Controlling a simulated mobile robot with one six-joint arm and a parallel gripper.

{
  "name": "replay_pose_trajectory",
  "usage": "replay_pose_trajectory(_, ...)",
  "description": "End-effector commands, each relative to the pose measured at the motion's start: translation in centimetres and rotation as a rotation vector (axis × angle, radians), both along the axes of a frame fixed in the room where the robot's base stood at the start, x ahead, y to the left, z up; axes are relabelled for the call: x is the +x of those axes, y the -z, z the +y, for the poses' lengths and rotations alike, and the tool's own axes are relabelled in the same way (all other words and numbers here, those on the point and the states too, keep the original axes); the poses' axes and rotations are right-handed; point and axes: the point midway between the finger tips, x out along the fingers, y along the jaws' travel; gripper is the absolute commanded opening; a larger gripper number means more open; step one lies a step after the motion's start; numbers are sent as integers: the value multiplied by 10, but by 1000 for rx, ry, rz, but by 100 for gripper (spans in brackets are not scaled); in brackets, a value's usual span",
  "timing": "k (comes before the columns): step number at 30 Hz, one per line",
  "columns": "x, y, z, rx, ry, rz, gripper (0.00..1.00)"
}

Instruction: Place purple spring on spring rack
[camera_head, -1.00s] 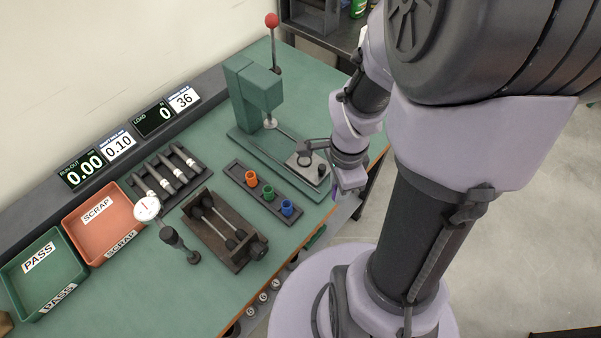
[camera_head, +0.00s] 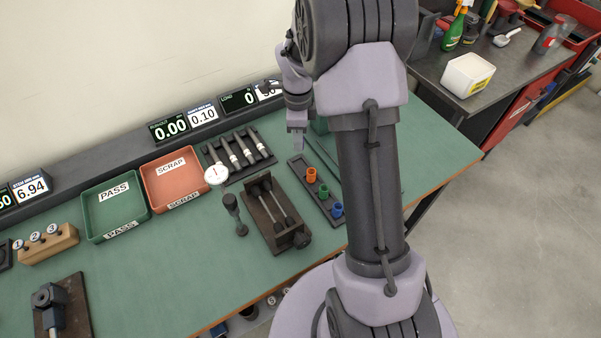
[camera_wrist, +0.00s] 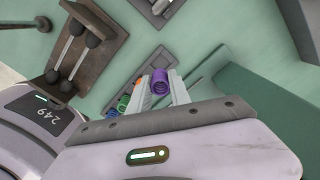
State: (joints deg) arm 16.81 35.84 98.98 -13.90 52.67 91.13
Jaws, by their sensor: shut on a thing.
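The purple spring (camera_wrist: 160,83) is held between the two fingers of my gripper (camera_wrist: 161,90), which is shut on it, in the wrist view. In the head view my gripper (camera_head: 297,145) hangs over the bench by the far end of the spring rack (camera_head: 296,164); the spring cannot be made out there. The rack is a narrow dark strip holding an orange spring (camera_head: 311,175), a green spring (camera_head: 323,190) and a blue spring (camera_head: 337,210). In the wrist view the green (camera_wrist: 123,103) and blue (camera_wrist: 111,113) springs show left of my fingers.
A dark fixture with two rods (camera_head: 262,224) and a rack of shafts (camera_head: 232,173) stand left of the spring rack. A dial gauge (camera_head: 216,175), an orange SCRAP tray (camera_head: 150,183) and a green PASS tray (camera_head: 95,222) lie further left. My arm hides most of the press area.

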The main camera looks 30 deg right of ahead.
Motion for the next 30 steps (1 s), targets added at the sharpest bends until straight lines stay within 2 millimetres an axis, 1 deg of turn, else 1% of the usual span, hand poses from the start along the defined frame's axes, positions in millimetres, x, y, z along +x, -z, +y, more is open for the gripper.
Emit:
replay_pose_trajectory(1,-1,17,0,1,0,3,0)
replay_pose_trajectory(3,-1,32,0,0,0,2,0)
replay_pose_trajectory(5,-1,42,0,0,0,2,0)
replay_pose_trajectory(9,-1,72,0,1,-1,2,0)
replay_pose_trajectory(11,-1,77,0,1,-1,1,0)
replay_pose_trajectory(16,-1,74,0,0,-1,0,0)
replay_pose_trajectory(20,-1,78,0,0,-1,0,0)
replay_pose_trajectory(21,-1,78,0,0,-1,0,28)
replay_pose_trajectory(24,-1,77,0,0,-1,0,46)
replay_pose_trajectory(30,-1,77,0,0,-1,0,46)
